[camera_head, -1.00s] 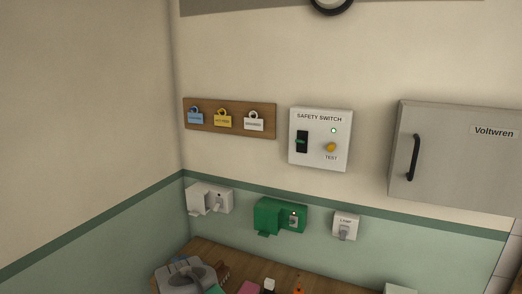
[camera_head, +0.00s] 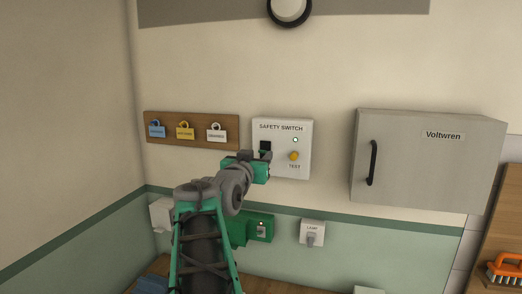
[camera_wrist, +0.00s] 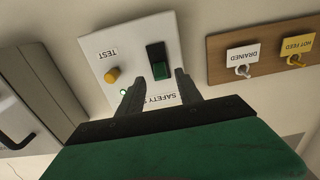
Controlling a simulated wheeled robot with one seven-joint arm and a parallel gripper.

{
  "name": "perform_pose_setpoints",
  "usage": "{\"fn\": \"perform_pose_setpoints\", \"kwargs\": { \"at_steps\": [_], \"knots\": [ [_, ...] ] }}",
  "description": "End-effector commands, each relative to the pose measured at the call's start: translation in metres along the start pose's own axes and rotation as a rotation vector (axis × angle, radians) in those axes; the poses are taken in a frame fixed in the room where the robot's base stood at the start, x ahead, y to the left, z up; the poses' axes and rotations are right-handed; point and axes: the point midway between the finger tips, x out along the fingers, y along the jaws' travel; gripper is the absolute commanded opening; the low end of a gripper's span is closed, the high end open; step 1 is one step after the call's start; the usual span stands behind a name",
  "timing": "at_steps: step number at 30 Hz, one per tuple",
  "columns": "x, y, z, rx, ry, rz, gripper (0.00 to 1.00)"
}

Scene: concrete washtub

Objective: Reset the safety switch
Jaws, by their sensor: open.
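The white safety switch box (camera_head: 304,130) is on the wall, and it fills the upper middle of the wrist view upside down (camera_wrist: 140,45). Its black rocker slot (camera_head: 265,146) is partly hidden by my gripper in the head view. In the wrist view the green-faced rocker (camera_wrist: 160,70) shows between and just beyond my fingertips. The yellow TEST button (camera_head: 293,156) is beside it, with a lit green lamp (camera_head: 295,140) above. My gripper (camera_head: 264,155) is open and empty, close in front of the rocker; I cannot tell whether it touches.
A wooden board (camera_head: 202,129) with several tags hangs left of the box. A grey Voltwren cabinet (camera_head: 410,160) stands out from the wall at right. A green socket unit (camera_head: 258,229) and a LAMP switch (camera_head: 312,232) are below. An orange brush (camera_head: 505,268) is at lower right.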

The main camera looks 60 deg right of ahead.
Motion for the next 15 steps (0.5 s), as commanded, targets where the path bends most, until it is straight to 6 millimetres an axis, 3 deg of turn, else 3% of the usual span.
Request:
{"fn": "perform_pose_setpoints", "kwargs": {
  "at_steps": [6, 15],
  "knots": [
    [0.029, 0.000, -0.001, 0.000, -0.002, 0.001, 0.42],
    [0.031, 0.000, 0.001, 0.000, -0.002, -0.002, 0.39]
  ]
}}
